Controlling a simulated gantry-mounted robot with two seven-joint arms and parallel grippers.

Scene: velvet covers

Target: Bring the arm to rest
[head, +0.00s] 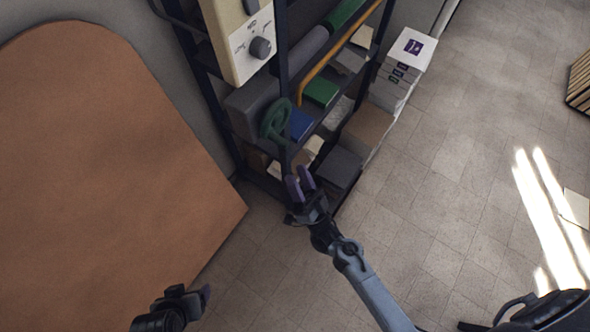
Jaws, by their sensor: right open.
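My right gripper (300,180) is open, with two purple-tinted fingertips spread apart and nothing seen between them. It is in front of the lower part of the metal shelf rack (283,60), below the green handwheel (275,120) in the picture. Whether it touches the rack cannot be told. My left gripper (190,298) shows only in part at the bottom edge, dark, in front of the brown panel's lower edge. Its jaws cannot be made out.
A large brown rounded panel (100,160) fills the left side. The rack holds a beige unit with a knob (260,47), a blue box (301,124) and a green box (320,91). White boxes (410,50) are stacked beside it. The tiled floor (450,180) at right is mostly clear.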

